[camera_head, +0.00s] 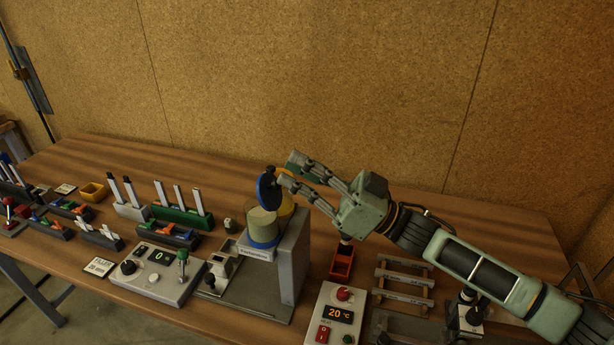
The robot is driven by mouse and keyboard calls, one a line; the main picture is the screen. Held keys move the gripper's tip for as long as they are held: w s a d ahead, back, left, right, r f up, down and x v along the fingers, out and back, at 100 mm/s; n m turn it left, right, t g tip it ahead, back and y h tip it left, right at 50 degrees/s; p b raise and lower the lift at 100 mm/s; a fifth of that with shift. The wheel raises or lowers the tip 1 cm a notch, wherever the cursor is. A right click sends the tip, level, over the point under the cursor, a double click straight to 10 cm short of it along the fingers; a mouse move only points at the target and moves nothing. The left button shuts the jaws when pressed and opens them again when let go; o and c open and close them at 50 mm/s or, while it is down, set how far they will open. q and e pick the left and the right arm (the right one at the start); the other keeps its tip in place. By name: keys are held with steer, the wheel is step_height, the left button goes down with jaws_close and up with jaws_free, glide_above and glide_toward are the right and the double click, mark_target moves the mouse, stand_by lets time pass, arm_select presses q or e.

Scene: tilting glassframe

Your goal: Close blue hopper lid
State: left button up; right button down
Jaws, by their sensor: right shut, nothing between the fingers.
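The blue hopper lid (267,189) is a dark blue disc with a dark knob. It stands up on edge, open, above the rim of a clear hopper (263,226) with pale contents and a blue band at its base. My right gripper (287,169) reaches in from the right. It is shut with nothing held, its fingertips close to the right side of the lid. I cannot tell whether they touch it. My left gripper is not in view.
A control box (160,272) with a lever stands left, a temperature box (336,315) at front right. Racks and small bins fill the table's left.

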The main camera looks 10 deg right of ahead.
mark_target(266, 176)
steer(key=a, duration=0.1)
steer(key=w+a, duration=0.2)
steer(key=shift+a+r, duration=0.2)
steer(key=shift+r, duration=0.1)
steer(key=shift+w+a, duration=0.1)
steer(key=shift+a, duration=0.65)
steer(key=shift+w+a+f, duration=0.2)
steer(key=shift+w+a, duration=0.1)
steer(key=shift+a, duration=0.15)
steer(key=shift+w+a+f, duration=0.15)
steer(key=shift+a, duration=0.35)
steer(key=shift+w+a+f+p, duration=0.1)
steer(key=shift+w+a+p, duration=0.05)
steer(key=shift+a+p, duration=0.2)
steer(key=shift+w+a+f+h+p, duration=0.3)
steer(key=shift+a+f+h+p, duration=0.15)
steer(key=shift+a+h+p, duration=0.35)
